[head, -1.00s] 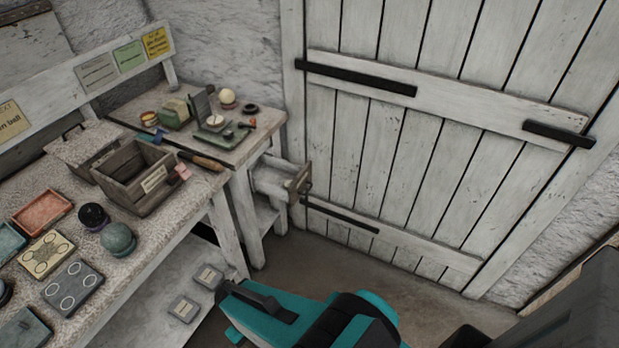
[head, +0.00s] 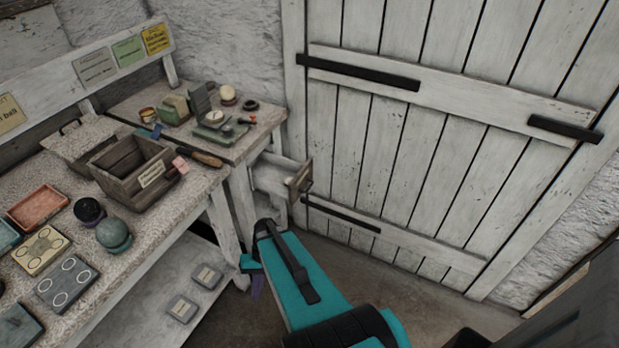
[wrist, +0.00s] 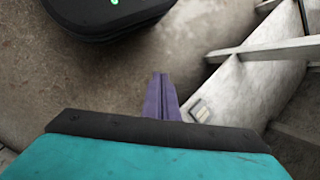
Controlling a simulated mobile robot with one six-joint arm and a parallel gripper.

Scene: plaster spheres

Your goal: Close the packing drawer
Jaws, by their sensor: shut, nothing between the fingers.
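The packing drawer (head: 299,180) is pulled out from the front of the small side bench, with its wooden front panel facing the plank door. A dark handle (head: 307,187) is on that panel. The drawer's inside shows only in part. My gripper (head: 257,286) hangs below and on the near side of the drawer, apart from it, partly behind my teal wrist. In the wrist view my gripper (wrist: 161,82) shows its purple fingers together, with nothing between them, above the floor. The drawer cannot be made out in the wrist view.
The small bench top (head: 222,152) carries a scale and small items. The long workbench (head: 190,200) at left holds a wooden crate (head: 132,172), spheres and trays. Its lower shelf (head: 205,260) is near my gripper. The plank door (head: 400,150) stands behind; the floor before it is clear.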

